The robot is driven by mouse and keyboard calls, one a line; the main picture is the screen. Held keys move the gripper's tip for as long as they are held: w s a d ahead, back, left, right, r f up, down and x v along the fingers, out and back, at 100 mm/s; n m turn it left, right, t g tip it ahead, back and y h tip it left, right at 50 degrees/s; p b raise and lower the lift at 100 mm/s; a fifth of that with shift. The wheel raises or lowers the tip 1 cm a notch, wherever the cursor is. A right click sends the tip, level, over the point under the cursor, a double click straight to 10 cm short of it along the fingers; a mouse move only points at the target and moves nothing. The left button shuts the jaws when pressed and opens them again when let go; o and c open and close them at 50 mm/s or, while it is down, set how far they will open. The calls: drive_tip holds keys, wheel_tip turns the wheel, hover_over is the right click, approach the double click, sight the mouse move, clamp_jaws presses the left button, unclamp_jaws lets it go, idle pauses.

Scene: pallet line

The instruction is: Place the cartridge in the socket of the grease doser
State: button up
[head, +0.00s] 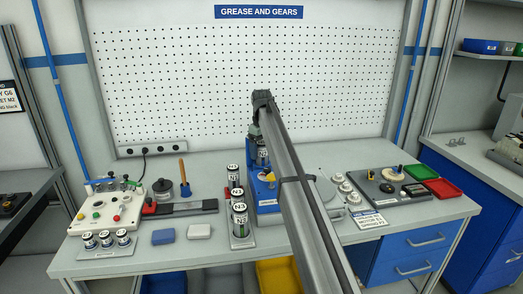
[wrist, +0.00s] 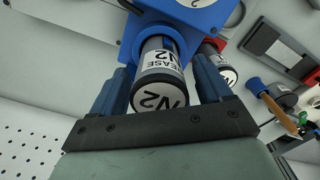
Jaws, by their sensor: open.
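A dark cartridge (wrist: 160,85) with a white "GREASE N2" label stands between my fingers in the wrist view. Its far end meets a dark opening in the blue body of the grease doser (wrist: 198,18); how deep it sits is hidden. My gripper (wrist: 163,78) is open, with one blue finger on each side of the cartridge. In the head view the cartridge (head: 262,152) is upright at the upper part of the blue doser (head: 264,188), just below my gripper (head: 257,130). My arm hides part of the doser.
Several labelled cartridges (head: 239,213) stand in a rack left of the doser, and more (head: 106,239) at the front left. A control box (head: 105,210), blue block (head: 163,237) and white block (head: 199,231) lie left. Green (head: 420,170) and red (head: 444,187) trays lie right.

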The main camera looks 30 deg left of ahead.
wheel_tip(320, 180, up, 12)
drive_tip(key=shift+r, duration=0.15)
idle(0.6)
